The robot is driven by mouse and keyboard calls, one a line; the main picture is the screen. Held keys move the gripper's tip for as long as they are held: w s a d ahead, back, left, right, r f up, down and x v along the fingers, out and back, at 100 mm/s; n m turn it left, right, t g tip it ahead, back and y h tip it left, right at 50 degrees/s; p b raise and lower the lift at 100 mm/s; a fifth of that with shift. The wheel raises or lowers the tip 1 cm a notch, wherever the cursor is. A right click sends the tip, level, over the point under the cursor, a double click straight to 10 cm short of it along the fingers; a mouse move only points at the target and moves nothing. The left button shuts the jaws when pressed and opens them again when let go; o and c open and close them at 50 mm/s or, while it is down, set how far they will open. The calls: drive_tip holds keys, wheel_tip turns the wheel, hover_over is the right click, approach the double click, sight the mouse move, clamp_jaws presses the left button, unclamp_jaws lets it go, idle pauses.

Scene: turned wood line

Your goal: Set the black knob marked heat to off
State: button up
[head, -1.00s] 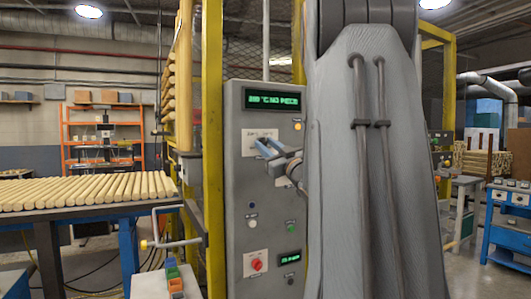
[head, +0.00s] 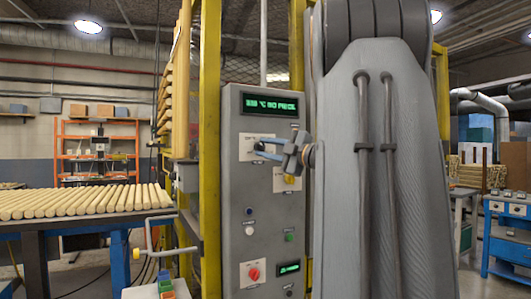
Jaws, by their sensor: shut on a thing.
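My gripper (head: 261,149) is at the upper part of the grey control panel (head: 246,185), its fingers pointing left. It is shut at the white label plate (head: 246,154) below the green display (head: 270,104). The thing between its fingers is at the black knob's place on this plate. The knob is almost wholly hidden by the fingers, so its pointer and the marking cannot be read. My arm covers the panel's right side.
A yellow knob (head: 289,180) sits just below my gripper. A yellow post (head: 210,150) and a table of wooden rods (head: 85,200) stand left.

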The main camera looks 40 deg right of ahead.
drive_tip(key=n+g, duration=0.1)
drive_tip(key=n, duration=0.3)
drive_tip(key=shift+r+n+g, duration=0.15)
drive_tip(key=shift+n+g, duration=0.15)
drive_tip(key=shift+g, duration=0.1)
drive_tip(key=n, duration=0.2)
drive_tip(key=n+g, duration=0.1)
drive_tip(key=n, duration=0.1)
drive_tip(key=shift+r+g+h, duration=0.2)
drive_tip(key=shift+g+h, duration=0.1)
drive_tip(key=shift+h, duration=0.1)
drive_tip(key=n+h, duration=0.1)
drive_tip(key=n, duration=0.1)
drive_tip(key=n+g, duration=0.1)
drive_tip(key=n, duration=0.1)
drive_tip(key=shift+a+r+g+h, duration=0.1)
drive_tip(key=shift+a+g+h, duration=0.1)
drive_tip(key=shift+g+h, duration=0.15)
drive_tip(key=shift+n+g+h+b, duration=0.3)
drive_tip(key=shift+n+h, duration=0.45)
drive_tip(key=shift+n, duration=0.35)
drive_tip(key=o, duration=1.1)
drive_tip(key=shift+c, duration=0.2)
drive_tip(key=v, duration=0.7)
drive_tip(key=shift+s+b, duration=0.35)
drive_tip(key=shift+b, duration=0.1)
